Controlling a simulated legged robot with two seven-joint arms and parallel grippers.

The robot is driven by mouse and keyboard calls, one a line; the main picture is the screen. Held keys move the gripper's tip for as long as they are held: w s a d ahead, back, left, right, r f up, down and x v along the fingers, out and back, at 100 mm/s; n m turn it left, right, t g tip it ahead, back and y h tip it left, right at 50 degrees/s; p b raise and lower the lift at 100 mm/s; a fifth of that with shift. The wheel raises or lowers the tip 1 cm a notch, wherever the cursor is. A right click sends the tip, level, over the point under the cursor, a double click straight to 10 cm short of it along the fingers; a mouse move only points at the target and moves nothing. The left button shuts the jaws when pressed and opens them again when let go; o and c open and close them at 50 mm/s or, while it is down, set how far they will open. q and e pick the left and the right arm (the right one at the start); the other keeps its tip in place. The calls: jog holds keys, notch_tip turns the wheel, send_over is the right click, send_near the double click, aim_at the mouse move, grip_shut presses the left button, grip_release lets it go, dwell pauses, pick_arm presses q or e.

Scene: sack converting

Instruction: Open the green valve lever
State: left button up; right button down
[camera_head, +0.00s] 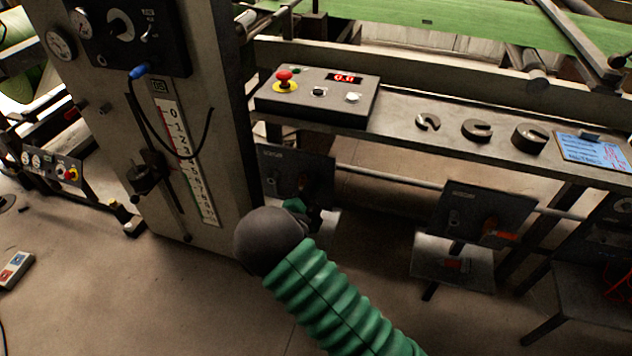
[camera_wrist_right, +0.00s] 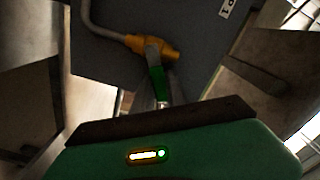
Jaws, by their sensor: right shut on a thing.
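The green valve lever (camera_wrist_right: 155,78) shows in the wrist view, reaching down from a yellow valve body (camera_wrist_right: 152,47) on a grey bent pipe. My right gripper (camera_wrist_right: 162,92) is shut on the lever, its grey fingers close around the lower part. In the head view my right gripper (camera_head: 309,212) is low in front of a dark panel (camera_head: 296,165), beside the scale column. My dark wrist and green sleeve hide much of it there. The lever cannot be made out clearly in the head view. My left gripper is out of view.
A control box (camera_head: 318,95) with a red button and red display sits on the shelf above. Slotted dark weights (camera_head: 477,130) and a blue clipboard (camera_head: 592,150) lie further right. The scale column (camera_head: 205,110) stands close left. A second panel (camera_head: 482,215) has an orange-red part.

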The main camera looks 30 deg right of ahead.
aim_at(306, 169)
jog(key=n+p, duration=0.1)
jog(key=r+n+p, duration=0.1)
jog(key=n, duration=0.1)
jog(key=shift+w+a, duration=0.2)
jog(key=n+p, duration=0.2)
jog(key=shift+w+a+r+n, duration=0.3)
jog(key=shift+w+a+r, duration=0.05)
jog(key=n+p, duration=0.1)
jog(key=w+n+p, duration=0.1)
jog(key=n, duration=0.1)
jog(key=shift+a+r, duration=0.15)
jog(key=shift+a, duration=0.25)
jog(key=shift+w+a+n+p, duration=0.15)
jog(key=shift+n+p, duration=0.15)
jog(key=shift+n, duration=0.25)
jog(key=shift+w+a+n+p, duration=0.15)
jog(key=shift+n+p, duration=0.15)
jog(key=shift+n, duration=0.25)
jog(key=c, duration=1.4)
grip_release()
jog(key=shift+o, duration=0.2)
jog(key=shift+w, duration=0.1)
